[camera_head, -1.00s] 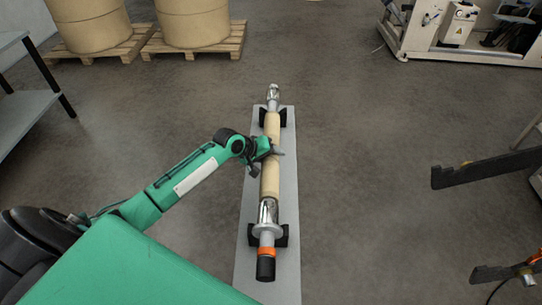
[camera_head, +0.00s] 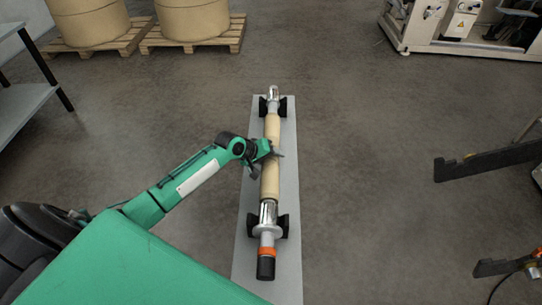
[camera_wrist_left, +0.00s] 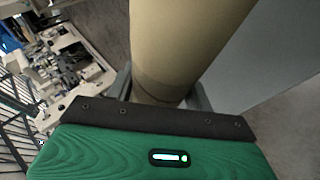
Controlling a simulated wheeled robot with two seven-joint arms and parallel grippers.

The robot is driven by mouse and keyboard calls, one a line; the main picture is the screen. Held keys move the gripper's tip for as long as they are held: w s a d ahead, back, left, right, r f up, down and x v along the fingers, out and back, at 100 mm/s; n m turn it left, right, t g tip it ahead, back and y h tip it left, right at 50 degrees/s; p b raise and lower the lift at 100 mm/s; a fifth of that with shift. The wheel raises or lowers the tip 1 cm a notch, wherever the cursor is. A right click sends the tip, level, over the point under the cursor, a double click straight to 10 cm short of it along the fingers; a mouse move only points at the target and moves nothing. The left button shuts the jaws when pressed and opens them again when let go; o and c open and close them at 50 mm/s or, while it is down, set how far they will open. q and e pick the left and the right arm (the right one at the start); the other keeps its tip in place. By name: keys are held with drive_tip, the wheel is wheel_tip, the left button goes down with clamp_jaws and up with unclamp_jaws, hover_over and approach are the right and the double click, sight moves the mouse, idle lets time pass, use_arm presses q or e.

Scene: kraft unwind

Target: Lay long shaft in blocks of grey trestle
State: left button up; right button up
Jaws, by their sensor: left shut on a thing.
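The long shaft (camera_head: 271,180) has a tan middle, bright metal ends and an orange and black near tip. It lies lengthwise over the grey trestle (camera_head: 290,190), between its far black blocks (camera_head: 283,105) and near black blocks (camera_head: 283,225). I cannot tell whether it touches the blocks or hangs just above them. My left gripper (camera_head: 272,153) is shut around the tan middle. In the left wrist view the tan shaft (camera_wrist_left: 183,50) runs between the fingers (camera_wrist_left: 160,92). My right gripper is not in view.
Dark notched arms (camera_head: 490,160) reach in from the right. A grey shelf (camera_head: 25,95) stands at left. Big tan rolls on pallets (camera_head: 195,38) and a white machine (camera_head: 470,38) are at the back. Floor on both sides of the trestle is clear.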

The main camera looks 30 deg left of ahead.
use_arm(q)
drive_tip(key=shift+w+r, duration=0.1)
drive_tip(key=shift+r, duration=0.15)
drive_tip(key=o, duration=1.5)
drive_tip(key=shift+c, duration=0.2)
drive_tip(key=shift+s+f, duration=0.25)
drive_tip(key=shift+f, duration=0.05)
drive_tip(key=b+v, duration=0.1)
drive_tip(key=v, duration=1.3)
drive_tip(key=shift+w+r+b, duration=0.15)
drive_tip(key=shift+b, duration=0.2)
